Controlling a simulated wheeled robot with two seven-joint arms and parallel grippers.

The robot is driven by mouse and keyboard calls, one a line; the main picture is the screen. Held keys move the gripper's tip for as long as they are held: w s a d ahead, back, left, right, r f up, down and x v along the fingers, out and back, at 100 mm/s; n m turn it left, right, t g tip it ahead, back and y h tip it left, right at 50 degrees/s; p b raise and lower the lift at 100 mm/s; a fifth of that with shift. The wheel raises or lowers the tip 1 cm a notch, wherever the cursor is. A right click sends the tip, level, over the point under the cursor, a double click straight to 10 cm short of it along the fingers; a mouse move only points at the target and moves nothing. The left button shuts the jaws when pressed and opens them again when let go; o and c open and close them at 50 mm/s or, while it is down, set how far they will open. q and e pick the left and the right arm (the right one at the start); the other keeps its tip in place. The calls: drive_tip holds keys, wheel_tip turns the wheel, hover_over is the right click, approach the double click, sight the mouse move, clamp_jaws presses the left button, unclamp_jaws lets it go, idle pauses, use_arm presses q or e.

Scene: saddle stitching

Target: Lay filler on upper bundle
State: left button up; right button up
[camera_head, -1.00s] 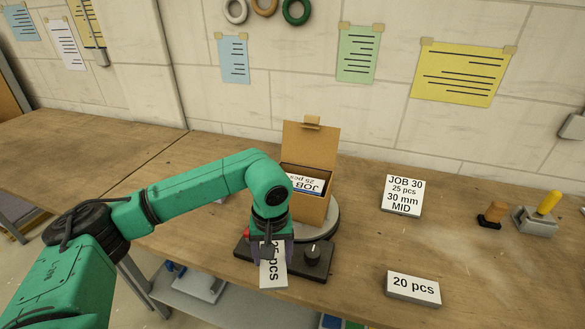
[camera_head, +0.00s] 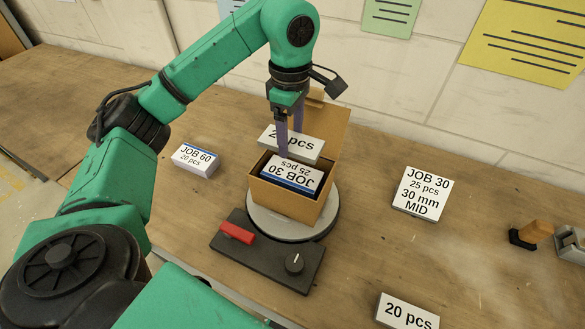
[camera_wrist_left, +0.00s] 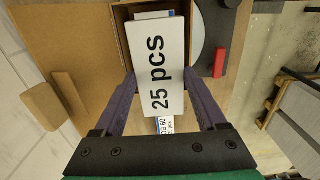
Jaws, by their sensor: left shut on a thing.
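My left gripper (camera_head: 283,137) is shut on a pale slab lettered "25 pcs" (camera_head: 304,147), the filler. The slab is above the back part of the open cardboard box (camera_head: 283,198); its lettering is partly hidden by a finger. In the left wrist view the slab (camera_wrist_left: 158,62) lies between the two purple fingers, over the box opening. The upper bundle, labelled JOB 30, 25 pcs (camera_head: 291,173), lies in the box with its top near the rim. I cannot tell whether slab and bundle touch. My right gripper is out of view.
The box stands on a round grey scale plate (camera_head: 262,222) with a black control base (camera_head: 263,262) and red lever (camera_head: 237,233). A JOB 60 bundle (camera_head: 195,160) lies left. The JOB 30 card (camera_head: 422,193) and a "20 pcs" slab (camera_head: 405,313) lie right. The raised box lid (camera_head: 332,140) stands behind.

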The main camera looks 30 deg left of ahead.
sight(292, 173)
use_arm(q)
drive_tip(key=f, duration=0.3)
drive_tip(key=f+p, duration=0.1)
drive_tip(key=f, duration=0.2)
drive_tip(key=f+p, duration=0.1)
drive_tip(key=f, duration=0.1)
drive_tip(key=shift+w+f, duration=0.25)
drive_tip(key=shift+f, duration=0.45)
drive_tip(key=shift+w+f, duration=0.1)
drive_tip(key=shift+f, duration=0.15)
drive_tip(key=o, duration=1.3)
drive_tip(key=shift+r, duration=0.1)
drive_tip(key=shift+c, duration=0.2)
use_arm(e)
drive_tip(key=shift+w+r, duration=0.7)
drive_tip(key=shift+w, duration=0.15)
use_arm(q)
drive_tip(key=shift+r, duration=0.1)
